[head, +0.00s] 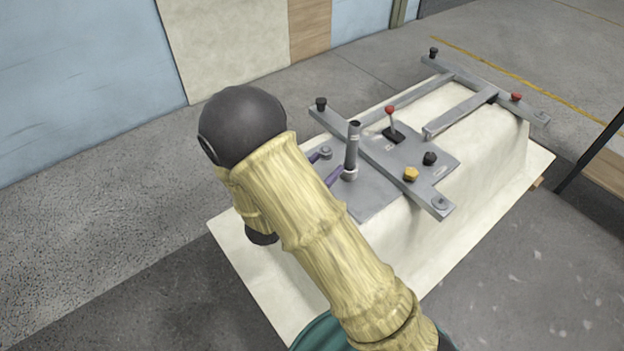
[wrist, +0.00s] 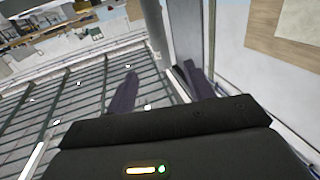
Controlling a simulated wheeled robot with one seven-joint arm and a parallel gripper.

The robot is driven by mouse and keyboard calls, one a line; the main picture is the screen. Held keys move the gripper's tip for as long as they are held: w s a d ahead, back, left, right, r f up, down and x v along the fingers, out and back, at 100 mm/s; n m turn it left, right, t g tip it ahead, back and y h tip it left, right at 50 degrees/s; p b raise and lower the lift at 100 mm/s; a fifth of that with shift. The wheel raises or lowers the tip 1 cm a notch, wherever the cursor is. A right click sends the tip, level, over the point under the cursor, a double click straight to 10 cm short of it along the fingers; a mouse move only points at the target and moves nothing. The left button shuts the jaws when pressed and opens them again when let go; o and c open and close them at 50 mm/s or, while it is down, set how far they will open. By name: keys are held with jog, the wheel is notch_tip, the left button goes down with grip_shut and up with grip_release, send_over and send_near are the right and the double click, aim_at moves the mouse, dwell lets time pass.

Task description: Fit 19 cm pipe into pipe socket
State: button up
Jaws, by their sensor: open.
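The grey pipe (head: 352,148) stands upright on the grey plate, with a dark top end. Its foot is in a short light ring, the pipe socket (head: 350,175); how deep it sits I cannot tell. My gripper (head: 331,162) is open, its purple fingers pointing at the pipe's lower part from the left. My sleeved arm hides the gripper's body. In the wrist view, my gripper's two dark fingers (wrist: 160,69) are apart. A grey upright cylinder, apparently the pipe (wrist: 154,25), shows between and beyond them. Contact is not visible.
The plate (head: 372,203) lies on a pale upturned tub shell (head: 470,178). A grey crossbar (head: 365,151) with black knobs (head: 321,103), a yellow knob (head: 411,173) and a red-topped lever (head: 390,110) stand close to the pipe. Open floor (head: 100,180) lies left.

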jog(key=v, duration=0.4)
jog(key=shift+s+a, duration=0.1)
jog(key=shift+s, duration=0.05)
dwell(0.7)
jog(key=w+d+r+n+g+y+p, duration=0.25)
jog(key=w+y+p, duration=0.2)
jog(key=y, duration=0.35)
jog(key=s+d+r+n+g+y+p, duration=0.2)
jog(key=s+d+r+n+g, duration=0.1)
jog(key=s, duration=0.5)
jog(key=s+d+r+n+g+y+p, duration=0.2)
jog(key=s+d+r+g, duration=0.3)
jog(key=s, duration=0.3)
jog(key=shift+s+d+n, duration=0.35)
jog(key=shift+d+n, duration=0.1)
jog(key=shift+d, duration=0.1)
jog(key=shift+c, duration=0.4)
